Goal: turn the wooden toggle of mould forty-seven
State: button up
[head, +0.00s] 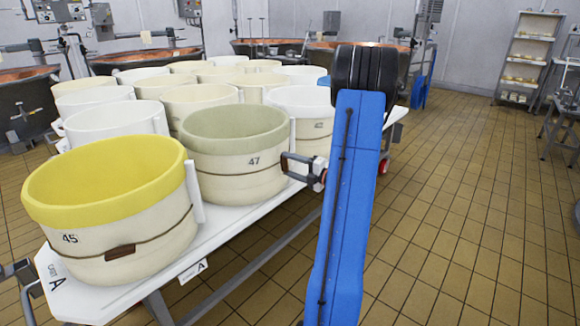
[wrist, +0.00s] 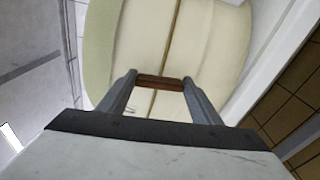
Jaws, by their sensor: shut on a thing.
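Mould 47 (head: 230,170) is a cream tub with a pale green rim, standing upright on the white table. A cord runs around its side. Its wooden toggle (wrist: 160,82) is a reddish-brown block lying across the cord in the wrist view. My gripper (wrist: 161,80) is shut on the toggle, with one finger at each end of it. In the head view my gripper (head: 286,163) is at the right side of mould 47, and the toggle is hard to make out between the fingers.
Mould 45 (head: 100,225), with a yellow rim and its own toggle (head: 120,252), stands in front at left. Several other moulds crowd behind on the white table (head: 215,226). White upright strips (head: 194,190) stand beside the moulds. Open tiled floor (head: 460,220) lies to the right.

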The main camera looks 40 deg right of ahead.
jog(key=shift+m, duration=0.6)
jog(key=shift+f, duration=0.1)
jog(key=o, duration=1.1)
jog(key=shift+d, duration=0.1)
jog(key=shift+c, duration=0.2)
jog(key=shift+s, duration=0.1)
jog(key=s+d, duration=0.3)
jog(key=s, duration=1.4)
